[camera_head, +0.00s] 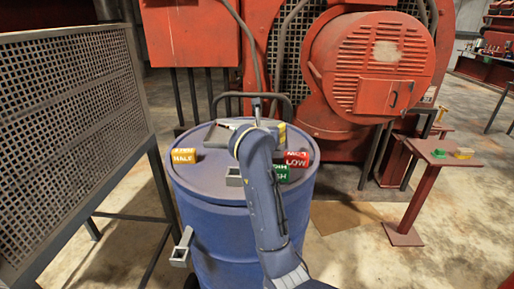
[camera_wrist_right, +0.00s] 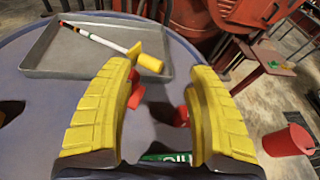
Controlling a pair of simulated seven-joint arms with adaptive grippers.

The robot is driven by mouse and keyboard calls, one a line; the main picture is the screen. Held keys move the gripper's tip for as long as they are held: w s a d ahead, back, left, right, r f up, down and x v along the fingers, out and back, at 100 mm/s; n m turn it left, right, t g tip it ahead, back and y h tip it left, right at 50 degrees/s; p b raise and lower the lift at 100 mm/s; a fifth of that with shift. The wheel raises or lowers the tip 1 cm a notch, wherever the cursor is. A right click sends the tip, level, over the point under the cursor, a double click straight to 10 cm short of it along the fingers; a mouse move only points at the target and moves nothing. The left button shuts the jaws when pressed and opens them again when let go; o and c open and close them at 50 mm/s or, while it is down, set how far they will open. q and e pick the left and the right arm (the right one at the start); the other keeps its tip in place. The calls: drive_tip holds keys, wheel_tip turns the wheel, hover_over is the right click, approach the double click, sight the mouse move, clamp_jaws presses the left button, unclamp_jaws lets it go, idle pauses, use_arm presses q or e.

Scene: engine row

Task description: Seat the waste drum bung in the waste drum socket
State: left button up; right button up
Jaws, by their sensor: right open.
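The blue waste drum (camera_head: 215,222) stands upright in front of me. My right gripper (camera_wrist_right: 160,115) is open above its top, with two yellow ridged fingers apart. In the wrist view a small red piece (camera_wrist_right: 135,92) shows between the fingers beside the left one, and another red piece (camera_wrist_right: 180,116) is partly covered by the right finger. I cannot tell whether either is the bung. A dark patch lies between them; I cannot tell whether it is the socket or a shadow. My right arm (camera_head: 262,185) covers part of the drum top in the head view. My left gripper is not in view.
On the drum top are an orange HALF block (camera_head: 183,156), a red LOW block (camera_head: 297,159), a green HIGH block (camera_head: 282,174) and a grey tray (camera_wrist_right: 60,64) holding a yellow-ended rod (camera_wrist_right: 150,63). A mesh panel (camera_head: 60,130) stands left; a red engine (camera_head: 375,65) stands behind.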

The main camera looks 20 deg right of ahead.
drive_tip(key=shift+y, duration=0.6)
drive_tip(key=a+f, duration=0.2)
drive_tip(key=a, duration=0.1)
drive_tip(key=a+f, duration=0.1)
drive_tip(key=shift+s+a+f, duration=0.25)
drive_tip(key=shift+s+a, duration=0.1)
drive_tip(key=shift+w+f+g, duration=0.2)
drive_tip(key=shift+g, duration=0.1)
drive_tip(key=shift+x, duration=3.45)
drive_tip(key=shift+r, duration=0.1)
clamp_jaws()
